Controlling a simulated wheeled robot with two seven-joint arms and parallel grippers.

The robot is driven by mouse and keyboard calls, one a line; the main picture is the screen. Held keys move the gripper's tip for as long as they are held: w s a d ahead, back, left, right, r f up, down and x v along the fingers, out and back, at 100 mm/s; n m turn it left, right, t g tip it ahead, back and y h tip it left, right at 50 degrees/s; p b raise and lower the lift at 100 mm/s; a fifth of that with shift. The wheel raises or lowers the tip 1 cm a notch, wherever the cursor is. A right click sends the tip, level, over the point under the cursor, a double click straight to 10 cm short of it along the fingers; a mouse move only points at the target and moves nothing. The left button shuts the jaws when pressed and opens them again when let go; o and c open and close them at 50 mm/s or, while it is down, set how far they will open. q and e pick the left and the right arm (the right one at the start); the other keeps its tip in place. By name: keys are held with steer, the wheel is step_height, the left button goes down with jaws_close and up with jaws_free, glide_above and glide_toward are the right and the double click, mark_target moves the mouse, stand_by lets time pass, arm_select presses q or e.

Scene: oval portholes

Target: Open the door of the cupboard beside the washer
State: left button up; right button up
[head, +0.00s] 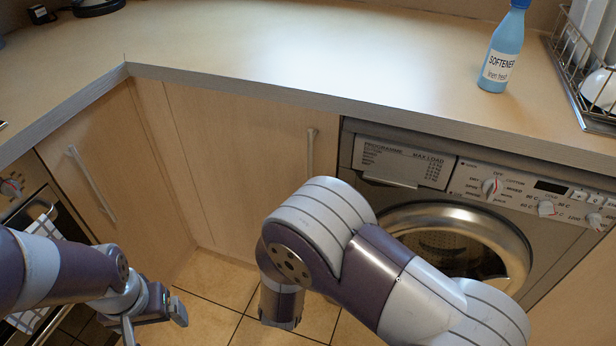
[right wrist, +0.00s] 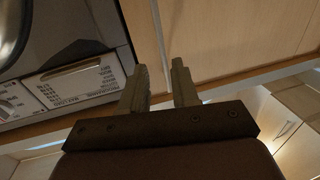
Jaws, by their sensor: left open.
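The pale wood cupboard door (head: 235,150) left of the washer (head: 450,215) is shut. Its upright bar handle (head: 311,150) is near the door's right edge. My right gripper (right wrist: 160,85) is open in the right wrist view, its two fingers apart and pointing at the wood front. A thin pale upright line shows between the fingers; I cannot tell whether it is the handle or a door edge. In the head view my right arm hides this gripper and the door's lower right. My left gripper (head: 155,322) is open and empty, low at the left, apart from the door.
The worktop (head: 300,60) overhangs the fronts. A blue softener bottle (head: 504,50) and a wire dish rack (head: 585,90) stand on it at the right. Another cupboard door with a handle (head: 92,184) and an oven (head: 15,190) are at the left. Tiled floor (head: 215,280) is clear between.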

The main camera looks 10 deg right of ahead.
mark_target(309, 173)
steer(key=b+x, duration=0.2)
steer(key=x, duration=0.8)
steer(key=shift+w+d+f+b, duration=0.1)
steer(key=shift+w+f+b, duration=0.05)
steer(key=shift+w+b, duration=0.2)
steer(key=shift+w+d, duration=0.2)
steer(key=shift+w, duration=0.35)
jaws_close()
